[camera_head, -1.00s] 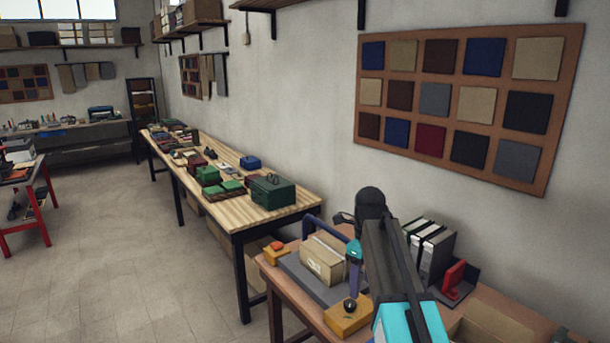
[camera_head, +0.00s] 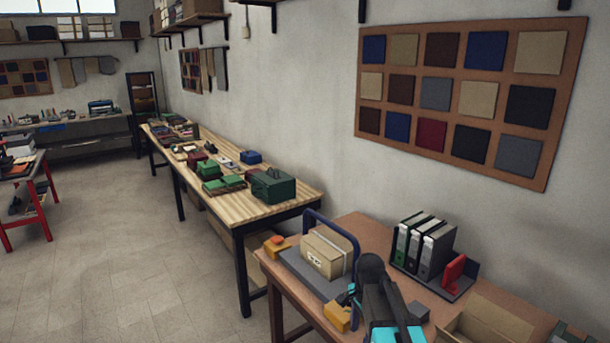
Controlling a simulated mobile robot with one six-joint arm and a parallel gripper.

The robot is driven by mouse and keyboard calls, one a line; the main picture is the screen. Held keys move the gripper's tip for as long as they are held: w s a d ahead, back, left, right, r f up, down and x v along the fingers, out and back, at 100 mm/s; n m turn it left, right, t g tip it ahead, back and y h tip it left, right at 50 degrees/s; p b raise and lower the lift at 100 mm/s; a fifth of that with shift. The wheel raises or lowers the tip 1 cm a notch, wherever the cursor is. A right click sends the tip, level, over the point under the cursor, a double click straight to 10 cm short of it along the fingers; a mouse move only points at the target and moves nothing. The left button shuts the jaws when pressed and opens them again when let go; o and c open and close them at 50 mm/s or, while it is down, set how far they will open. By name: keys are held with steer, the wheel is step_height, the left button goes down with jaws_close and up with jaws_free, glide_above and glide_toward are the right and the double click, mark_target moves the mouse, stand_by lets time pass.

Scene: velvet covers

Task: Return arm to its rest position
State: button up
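My arm (camera_head: 379,290), dark grey with teal parts, is folded low at the bottom centre of the head view, in front of the brown table (camera_head: 365,228). Its upper end stands just right of a taped cardboard parcel (camera_head: 322,256). Nothing held can be seen.
The parcel sits on a grey slab with a blue tubular handle (camera_head: 352,240). Binders (camera_head: 423,246) and a red item (camera_head: 454,272) stand behind my arm. An open cardboard box (camera_head: 485,325) is to the right.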

steer(key=s+f+n+g+b, duration=0.3)
steer(key=s+f+n+b, duration=0.2)
steer(key=s+f, duration=1.3)
steer(key=s+f+n+g+b, duration=0.2)
steer(key=s+f+n+b, duration=0.3)
steer(key=s+f, duration=1.4)
step_height(320, 180, down, 7)
steer(key=n, duration=0.4)
steer(key=shift+d+g, duration=0.2)
steer(key=shift+g, duration=0.2)
